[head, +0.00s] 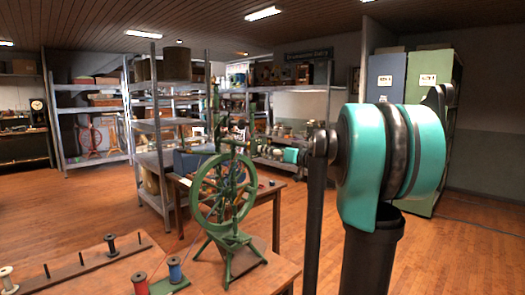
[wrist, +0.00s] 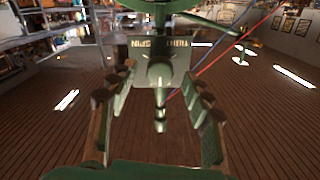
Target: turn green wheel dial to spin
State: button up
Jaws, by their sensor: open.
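The green spinning wheel (head: 222,190) stands upright on a wooden table in the head view, with a large spoked wheel. In the wrist view, which looks upside down, a green dial-like part (wrist: 159,72) with a short stem shows in the middle. In the head view, my gripper is hard to make out near the wheel's upper right.
Red (head: 141,284) and blue (head: 175,270) thread spools stand on the front table, and a spool rack (head: 82,262) lies at left. Metal shelves (head: 85,88) stand behind. Red and blue threads cross the wrist view. The wooden floor at right is clear.

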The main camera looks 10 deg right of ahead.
jog(key=shift+x, duration=2.1)
grip_shut()
